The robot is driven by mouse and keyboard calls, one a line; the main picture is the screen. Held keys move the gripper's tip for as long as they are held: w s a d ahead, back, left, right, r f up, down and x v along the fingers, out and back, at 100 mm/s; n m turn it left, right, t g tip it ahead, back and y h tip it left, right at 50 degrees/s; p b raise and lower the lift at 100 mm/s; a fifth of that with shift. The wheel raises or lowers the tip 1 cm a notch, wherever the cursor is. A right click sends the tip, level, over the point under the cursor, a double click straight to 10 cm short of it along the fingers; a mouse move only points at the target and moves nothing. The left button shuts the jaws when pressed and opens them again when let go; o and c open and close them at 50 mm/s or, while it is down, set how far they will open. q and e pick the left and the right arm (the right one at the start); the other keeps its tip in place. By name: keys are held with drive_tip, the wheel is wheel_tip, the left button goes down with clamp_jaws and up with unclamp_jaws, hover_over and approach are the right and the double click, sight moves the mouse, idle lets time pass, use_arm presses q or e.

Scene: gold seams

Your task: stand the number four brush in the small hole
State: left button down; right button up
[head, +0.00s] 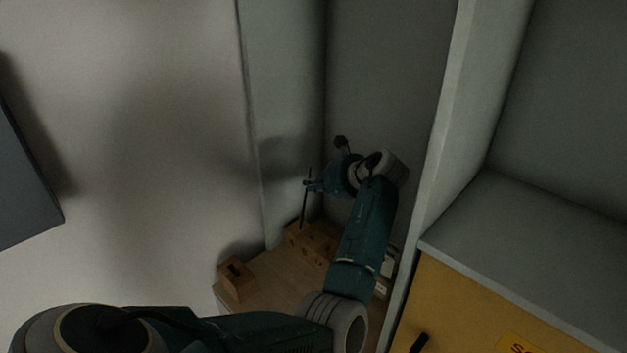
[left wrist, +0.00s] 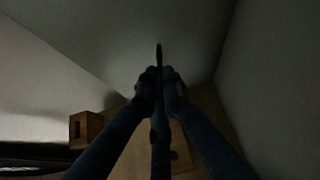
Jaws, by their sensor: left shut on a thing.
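My left gripper (head: 311,185) is shut on a thin dark brush (head: 304,208), which it holds upright above the wooden shelf. The brush also shows in the left wrist view (left wrist: 159,54), between the fingertips of the left gripper (left wrist: 160,84). A wooden block (head: 312,240) stands below the brush at the back of the shelf, partly behind my arm. Its holes are too dark and small to tell apart. I cannot tell whether the brush's lower end touches the block. The number on the brush cannot be read. My right gripper is not in view.
A smaller wooden block with an opening (head: 236,278) stands at the shelf's left edge; it also shows in the left wrist view (left wrist: 85,129). The wooden shelf (head: 262,298) is bare between the blocks. Grey walls close in behind, and a grey upright panel (head: 436,140) stands right of my arm.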

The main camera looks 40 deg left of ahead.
use_arm(q)
drive_tip(key=shift+f, duration=0.2)
idle(0.3)
drive_tip(key=shift+f, duration=1)
drive_tip(key=c, duration=1.8)
unclamp_jaws()
drive_tip(key=shift+c, duration=0.2)
wheel_tip(320, 180, up, 10)
drive_tip(key=shift+f, duration=0.1)
